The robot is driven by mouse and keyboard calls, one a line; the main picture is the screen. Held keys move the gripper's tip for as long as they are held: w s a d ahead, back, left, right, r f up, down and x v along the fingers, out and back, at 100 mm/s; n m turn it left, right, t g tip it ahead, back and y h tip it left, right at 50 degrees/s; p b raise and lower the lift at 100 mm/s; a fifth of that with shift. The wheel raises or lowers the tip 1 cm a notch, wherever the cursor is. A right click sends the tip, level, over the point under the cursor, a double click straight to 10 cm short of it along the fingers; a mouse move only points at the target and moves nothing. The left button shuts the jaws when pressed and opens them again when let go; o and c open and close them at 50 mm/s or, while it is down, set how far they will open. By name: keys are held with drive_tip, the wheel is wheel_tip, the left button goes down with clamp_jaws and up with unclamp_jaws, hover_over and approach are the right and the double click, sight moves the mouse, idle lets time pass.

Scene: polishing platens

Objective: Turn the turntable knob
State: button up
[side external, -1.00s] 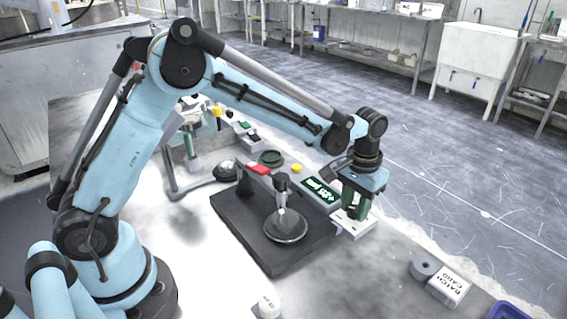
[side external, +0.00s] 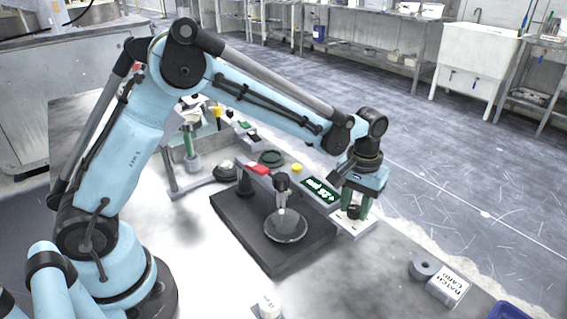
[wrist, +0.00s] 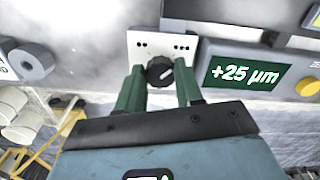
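The knob (wrist: 160,72) is round and black with a pale pointer mark, on a small white panel (wrist: 147,45) with dots in two groups above it. In the wrist view my gripper (wrist: 160,73) has its two green fingers apart, one on each side of the knob, with a thin gap showing on both sides. In the side view my gripper (side external: 356,208) is over the white panel (side external: 362,226) at the right end of the device, with the dark knob (side external: 353,211) partly hidden between the fingers.
A green display (wrist: 245,74) beside the panel reads +25 µm. A yellow button (wrist: 307,86) lies beyond it. A dark platen base (side external: 240,222) with a round disc (side external: 286,228) stands left of my gripper. A grey roll (side external: 424,267) and a labelled box (side external: 448,287) lie at right.

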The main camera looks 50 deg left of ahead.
sight(355, 209)
drive_tip(key=o, duration=0.4)
wheel_tip(355, 209, up, 12)
drive_tip(key=shift+r, duration=0.1)
idle(0.5)
wheel_tip(355, 209, down, 12)
drive_tip(key=shift+f, duration=0.15)
idle(0.7)
